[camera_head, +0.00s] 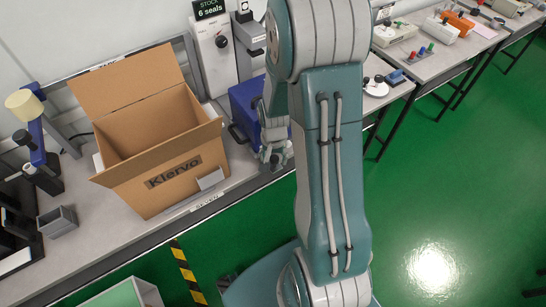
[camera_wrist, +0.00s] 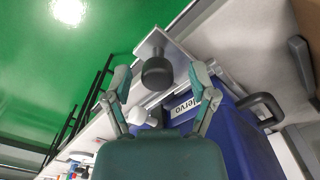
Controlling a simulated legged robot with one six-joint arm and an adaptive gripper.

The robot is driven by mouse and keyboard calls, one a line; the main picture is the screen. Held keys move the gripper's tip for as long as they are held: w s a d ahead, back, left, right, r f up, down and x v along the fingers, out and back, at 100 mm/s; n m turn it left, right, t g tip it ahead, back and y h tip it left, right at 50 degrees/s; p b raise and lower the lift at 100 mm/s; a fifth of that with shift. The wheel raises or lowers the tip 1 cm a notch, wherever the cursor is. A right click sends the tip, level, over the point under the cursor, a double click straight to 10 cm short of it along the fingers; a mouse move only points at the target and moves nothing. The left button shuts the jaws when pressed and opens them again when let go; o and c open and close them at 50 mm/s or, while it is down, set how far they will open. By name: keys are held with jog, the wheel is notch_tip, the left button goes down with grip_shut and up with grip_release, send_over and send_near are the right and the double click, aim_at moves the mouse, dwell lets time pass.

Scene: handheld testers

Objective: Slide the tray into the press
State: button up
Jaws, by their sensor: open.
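My gripper (camera_wrist: 158,76) is open, its two fingers spread on either side of a dark round knob (camera_wrist: 157,72). The knob is on a light grey plate (camera_wrist: 152,44), which looks like the tray. I cannot tell whether the fingers touch the knob. A blue housing with a black handle (camera_wrist: 248,150), perhaps the press, lies just behind and right of the plate in the wrist view. In the head view the blue housing (camera_head: 243,108) stands on the bench, partly hidden by my arm. My gripper (camera_head: 272,158) is in front of it at the bench edge; the tray cannot be made out there.
An open cardboard box (camera_head: 165,165) stands on the bench left of the blue housing. A white machine with a black knob (camera_head: 214,50) is behind it. A small grey bin (camera_head: 58,222) is at the left. Green floor lies open to the right.

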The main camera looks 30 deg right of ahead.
jog(key=shift+d, duration=0.4)
jog(key=shift+c, duration=0.4)
jog(key=c, duration=0.6)
jog(key=shift+a, duration=0.15)
grip_shut()
jog(key=shift+s+a, duration=0.1)
jog(key=shift+a, duration=0.05)
